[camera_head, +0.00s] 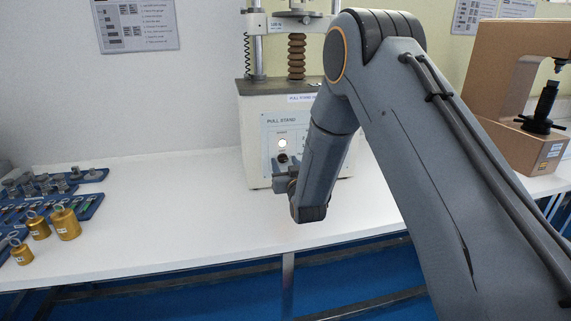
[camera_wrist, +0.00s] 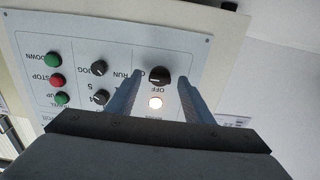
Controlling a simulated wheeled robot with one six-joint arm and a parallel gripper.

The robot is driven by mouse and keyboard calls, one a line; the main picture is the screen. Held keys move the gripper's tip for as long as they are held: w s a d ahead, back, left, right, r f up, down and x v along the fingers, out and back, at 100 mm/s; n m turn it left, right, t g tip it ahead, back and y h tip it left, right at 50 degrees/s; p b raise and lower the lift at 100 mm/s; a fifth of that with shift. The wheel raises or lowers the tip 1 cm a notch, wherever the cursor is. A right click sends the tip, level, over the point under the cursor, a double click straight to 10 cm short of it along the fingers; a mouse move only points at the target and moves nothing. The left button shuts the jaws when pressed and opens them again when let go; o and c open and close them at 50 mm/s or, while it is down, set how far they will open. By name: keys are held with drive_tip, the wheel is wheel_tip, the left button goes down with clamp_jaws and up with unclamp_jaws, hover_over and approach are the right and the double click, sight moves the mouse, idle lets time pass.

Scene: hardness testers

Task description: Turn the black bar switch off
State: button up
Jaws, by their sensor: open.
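The black bar switch (camera_wrist: 159,75) is on the light panel of the pull stand (camera_head: 255,150), which appears upside down in the wrist view. A lit white lamp (camera_wrist: 155,103) is beside the switch, with an "OFF" label between them. The lamp also shows in the head view (camera_head: 282,143). My gripper (camera_wrist: 161,80) is open and faces the panel, one finger on each side of the switch. I cannot tell whether the fingers touch it. In the head view my gripper (camera_head: 283,167) is at the panel, largely covering the switch. The bar's exact angle is unclear.
Black knobs (camera_wrist: 99,68) and green and red buttons (camera_wrist: 56,80) are on the same panel. Brass weights (camera_head: 65,223) and blue trays (camera_head: 90,176) lie on the white table (camera_head: 190,200) at left. A brown tester (camera_head: 500,80) stands at right.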

drive_tip(key=c, duration=1)
drive_tip(key=shift+c, duration=0.2)
drive_tip(key=shift+n, duration=0.3)
drive_tip(key=n+b, duration=0.1)
drive_tip(key=n, duration=0.2)
drive_tip(key=shift+n, duration=0.4)
drive_tip(key=n+b, duration=0.1)
drive_tip(key=n, duration=0.3)
drive_tip(key=shift+b, duration=0.35)
drive_tip(key=n+b, duration=0.1)
drive_tip(key=n, duration=0.4)
drive_tip(key=shift+n+b, duration=0.3)
drive_tip(key=shift+n, duration=2)
